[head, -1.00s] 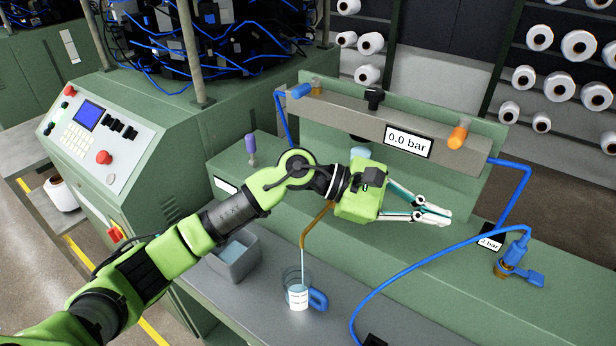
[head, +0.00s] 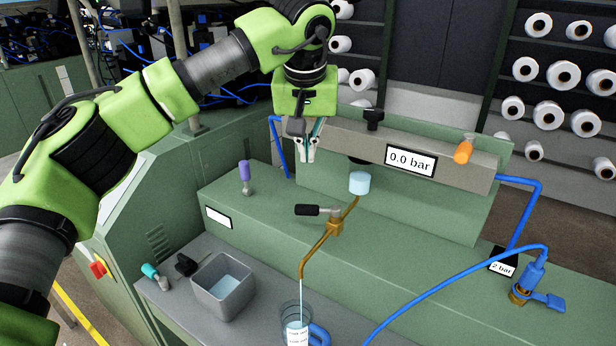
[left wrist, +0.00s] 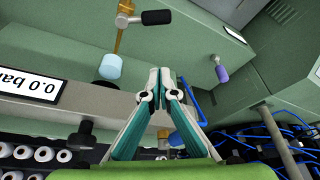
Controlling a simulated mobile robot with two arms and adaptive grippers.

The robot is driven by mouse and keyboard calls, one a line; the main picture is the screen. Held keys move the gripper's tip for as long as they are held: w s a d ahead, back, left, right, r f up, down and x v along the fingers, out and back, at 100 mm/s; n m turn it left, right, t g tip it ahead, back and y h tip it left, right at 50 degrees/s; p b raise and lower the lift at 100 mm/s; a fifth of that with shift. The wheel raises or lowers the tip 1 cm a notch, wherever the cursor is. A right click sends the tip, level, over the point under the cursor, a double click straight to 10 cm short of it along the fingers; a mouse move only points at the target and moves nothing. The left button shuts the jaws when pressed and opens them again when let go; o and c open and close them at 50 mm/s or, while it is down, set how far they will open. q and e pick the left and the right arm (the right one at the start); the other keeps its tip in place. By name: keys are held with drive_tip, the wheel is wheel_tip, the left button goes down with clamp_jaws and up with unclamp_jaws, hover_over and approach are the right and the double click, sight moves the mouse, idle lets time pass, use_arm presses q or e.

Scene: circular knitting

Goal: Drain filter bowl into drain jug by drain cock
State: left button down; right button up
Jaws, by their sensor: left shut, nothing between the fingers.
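The filter bowl (head: 359,183) is a pale blue cylinder under the grey rail; it also shows in the left wrist view (left wrist: 110,67). A brass drain cock (head: 335,226) sits below it, with its black lever (head: 308,210) pointing left; the lever also shows in the left wrist view (left wrist: 156,17). A brass pipe runs down from the cock, and a thin pale line continues from its end into the drain jug (head: 294,330). The jug is clear with a blue handle and cut off by the lower edge. My left gripper (head: 312,156) is shut and empty, above and apart from the cock.
A purple-handled valve (head: 245,176) stands on the green bench. The pressure display (head: 410,161) reads 0.0 bar. A blue hose (head: 425,294) crosses the right side.

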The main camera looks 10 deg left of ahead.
sight(318, 211)
use_arm(q)
wheel_tip(318, 211, down, 10)
drive_tip(key=p, duration=0.2)
drive_tip(key=shift+s+p, duration=0.3)
drive_tip(key=shift+p, duration=0.1)
drive_tip(key=shift+d, duration=0.1)
drive_tip(key=shift+d, duration=0.15)
